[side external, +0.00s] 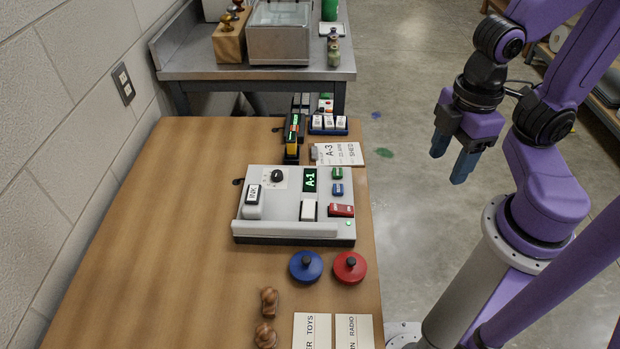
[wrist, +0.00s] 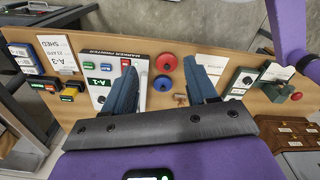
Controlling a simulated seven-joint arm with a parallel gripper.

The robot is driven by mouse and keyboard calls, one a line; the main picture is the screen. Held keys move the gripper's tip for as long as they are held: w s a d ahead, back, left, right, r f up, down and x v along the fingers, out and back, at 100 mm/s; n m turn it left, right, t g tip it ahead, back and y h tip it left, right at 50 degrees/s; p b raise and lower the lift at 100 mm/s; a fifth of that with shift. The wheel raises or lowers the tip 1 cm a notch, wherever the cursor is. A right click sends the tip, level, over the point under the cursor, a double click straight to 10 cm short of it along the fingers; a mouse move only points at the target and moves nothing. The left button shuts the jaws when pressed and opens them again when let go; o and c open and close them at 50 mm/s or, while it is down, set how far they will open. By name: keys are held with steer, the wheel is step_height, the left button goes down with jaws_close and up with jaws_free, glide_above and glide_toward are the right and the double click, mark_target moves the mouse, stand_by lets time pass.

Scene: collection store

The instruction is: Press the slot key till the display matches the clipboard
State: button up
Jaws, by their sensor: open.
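The grey marker printer (side external: 285,222) stands on the wooden table. Its display (side external: 310,181) reads A-1 in green, also in the wrist view (wrist: 97,82). Beside the display are a green key (side external: 337,173), a blue key (side external: 337,189) and a red key (side external: 341,210); a white key (side external: 308,210) sits below it. I cannot read which is the slot key. The clipboard (side external: 341,154) behind the printer shows A-3 and SHED; it is also in the wrist view (wrist: 57,54). My gripper (side external: 449,162) is open and empty, right of the table, above the floor, touching nothing.
A blue pad (side external: 305,266) and a red pad (side external: 350,267) with knobs stand in front of the printer. Wooden-handled stamps (side external: 268,301) and cards (side external: 312,331) lie nearer. A dark device (side external: 293,135) stands behind. The table's left part is clear.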

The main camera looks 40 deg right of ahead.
steer(key=shift+c, duration=0.3)
jaws_close()
stand_by(1.3)
